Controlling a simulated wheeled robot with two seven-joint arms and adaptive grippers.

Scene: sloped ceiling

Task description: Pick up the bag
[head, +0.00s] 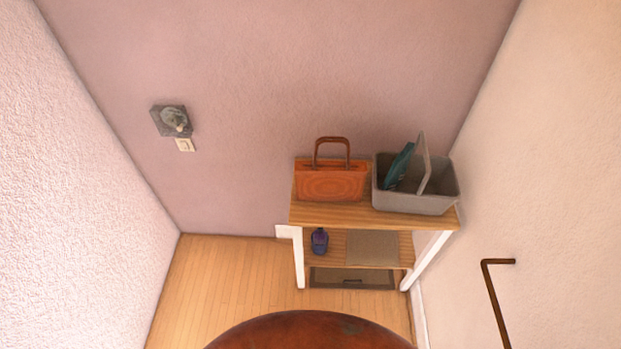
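An orange-brown bag (331,185) stands upright on the top shelf of a small wooden shelf unit (335,215) against the back wall. Its brown arched handle (332,140) points up and is unobstructed. The bag is just left of a grey bin. Neither of my grippers shows in the head view.
The grey bin (415,203) holds a teal item (400,165) and a grey panel. A dark blue bottle (319,241) stands on the lower shelf. A round reddish-brown surface (310,332) fills the bottom centre. A brown rail (494,300) is at right. Wooden floor (215,285) is clear at left.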

